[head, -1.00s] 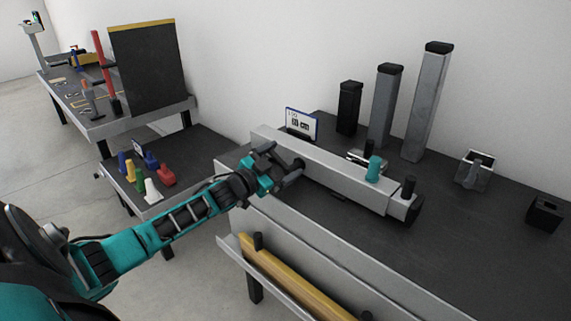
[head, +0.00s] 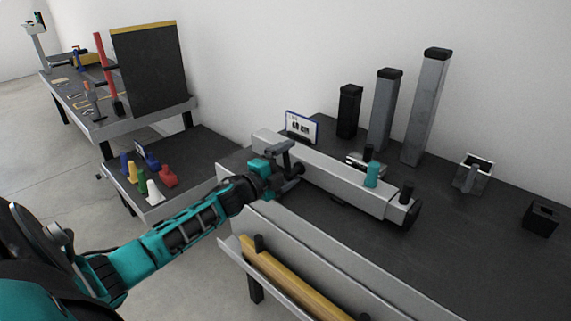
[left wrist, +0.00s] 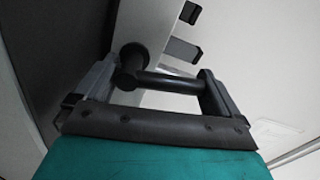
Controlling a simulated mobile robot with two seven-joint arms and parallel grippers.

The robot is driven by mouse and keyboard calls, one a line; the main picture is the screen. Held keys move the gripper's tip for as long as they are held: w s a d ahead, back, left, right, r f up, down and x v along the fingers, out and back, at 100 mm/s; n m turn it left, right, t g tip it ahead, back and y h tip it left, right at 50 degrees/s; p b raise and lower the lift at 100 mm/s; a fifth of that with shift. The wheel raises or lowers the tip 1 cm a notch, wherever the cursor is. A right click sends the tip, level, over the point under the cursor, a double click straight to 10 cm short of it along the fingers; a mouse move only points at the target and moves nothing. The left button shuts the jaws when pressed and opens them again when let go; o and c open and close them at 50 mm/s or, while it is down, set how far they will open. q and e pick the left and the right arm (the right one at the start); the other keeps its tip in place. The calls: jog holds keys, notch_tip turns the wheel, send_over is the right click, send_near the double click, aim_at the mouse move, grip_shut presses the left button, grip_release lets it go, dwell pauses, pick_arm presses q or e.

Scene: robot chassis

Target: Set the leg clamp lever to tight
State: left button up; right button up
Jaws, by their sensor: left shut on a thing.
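A long silver leg beam (head: 335,172) lies across the dark bench, with a dark end cap (head: 414,214) at its right end. The black leg clamp lever (left wrist: 168,81) shows in the left wrist view as a bar with a round hub beside the pale beam (left wrist: 140,25). My left gripper (head: 290,162) is at the near side of the beam, towards its left end. In the left wrist view its fingers (left wrist: 158,88) stand on either side of the lever, shut on it. In the head view the gripper largely hides the lever. My right gripper is not in view.
A teal knob (head: 372,174) stands at the beam. Behind are a small sign (head: 301,127) and upright posts (head: 384,105). A front tray holds a yellow bar (head: 290,281). The right bench top is mostly clear.

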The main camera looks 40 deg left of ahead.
pick_arm(q)
jog(key=shift+d+m, duration=0.25)
jog(key=shift+m, duration=0.35)
jog(key=shift+d+m, duration=0.1)
jog(key=shift+m, duration=0.4)
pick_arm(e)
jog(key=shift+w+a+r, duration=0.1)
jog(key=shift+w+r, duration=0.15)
pick_arm(q)
jog(key=o, duration=1.1)
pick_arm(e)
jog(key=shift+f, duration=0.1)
pick_arm(q)
jog(key=shift+s, duration=0.6)
jog(key=s, duration=1.1)
jog(key=shift+s+a+p, duration=0.35)
jog(key=shift+a+p, duration=0.1)
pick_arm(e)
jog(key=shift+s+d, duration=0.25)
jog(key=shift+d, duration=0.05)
